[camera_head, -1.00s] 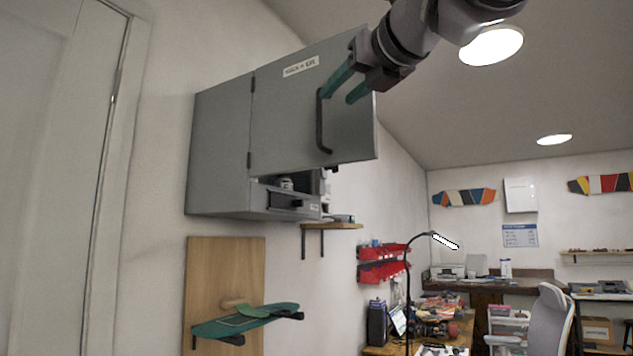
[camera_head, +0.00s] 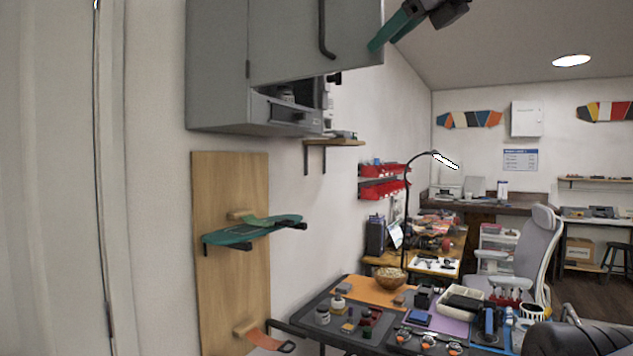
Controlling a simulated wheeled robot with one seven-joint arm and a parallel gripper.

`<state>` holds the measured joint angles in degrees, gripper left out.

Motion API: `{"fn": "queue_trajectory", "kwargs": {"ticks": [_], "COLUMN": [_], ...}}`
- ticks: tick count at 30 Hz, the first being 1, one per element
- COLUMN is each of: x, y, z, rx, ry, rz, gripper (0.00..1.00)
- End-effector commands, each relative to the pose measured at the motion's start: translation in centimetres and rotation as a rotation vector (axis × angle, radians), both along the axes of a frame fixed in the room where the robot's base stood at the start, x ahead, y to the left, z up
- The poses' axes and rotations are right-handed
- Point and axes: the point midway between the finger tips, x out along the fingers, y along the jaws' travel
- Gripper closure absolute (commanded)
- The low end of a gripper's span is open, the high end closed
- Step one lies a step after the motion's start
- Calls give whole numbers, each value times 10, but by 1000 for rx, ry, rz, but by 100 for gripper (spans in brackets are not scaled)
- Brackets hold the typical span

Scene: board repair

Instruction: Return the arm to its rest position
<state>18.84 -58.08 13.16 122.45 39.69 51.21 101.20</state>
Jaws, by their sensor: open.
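My gripper (camera_head: 392,32) shows at the top of the head view, with teal fingers that are spread and nothing between them. It is beside the right edge of the grey wall cabinet's door (camera_head: 300,45), to the right of the dark vertical handle (camera_head: 325,30). The fingers look apart from the handle. The door stands ajar, and a gap under it shows items and a drawer inside the cabinet (camera_head: 218,70). The upper part of the cabinet and most of my arm are out of the picture.
A wooden wall panel (camera_head: 215,290) holds a teal skateboard deck (camera_head: 250,233). Below right is a crowded workbench (camera_head: 385,335) with a bowl (camera_head: 390,278), jars and tools. A desk lamp (camera_head: 407,200), red bins (camera_head: 383,185) and a grey chair (camera_head: 535,250) stand behind.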

Motion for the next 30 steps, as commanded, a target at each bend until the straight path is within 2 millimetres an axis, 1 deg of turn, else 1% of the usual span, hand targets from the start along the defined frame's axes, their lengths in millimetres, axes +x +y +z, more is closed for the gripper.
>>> {"fn": "queue_trajectory", "kwargs": {"ticks": [1, 2, 3, 5, 6, 8, 9, 11, 12, 15, 18, 21, 24, 30], "x": [9, 14, 20, 28, 32, 38, 40, 43, 44, 43, 40, 37, 35, 35], "y": [-14, -22, -33, -48, -57, -71, -79, -91, -98, -112, -122, -129, -132, -133], "z": [-20, -31, -48, -73, -92, -120, -139, -167, -185, -226, -255, -273, -281, -282], "rx": [-125, -207, -319, -497, -620, -804, -925, -1101, -1212, -1451, -1621, -1725, -1773, -1784], "ry": [11, 13, 17, 22, 26, 31, 30, 25, 20, -8, -45, -77, -96, -101], "rz": [20, 34, 58, 109, 153, 233, 295, 402, 479, 673, 842, 958, 1015, 1026], "gripper": [55, 55, 55, 55, 55, 55, 55, 55, 55, 55, 55, 55, 55, 55]}}
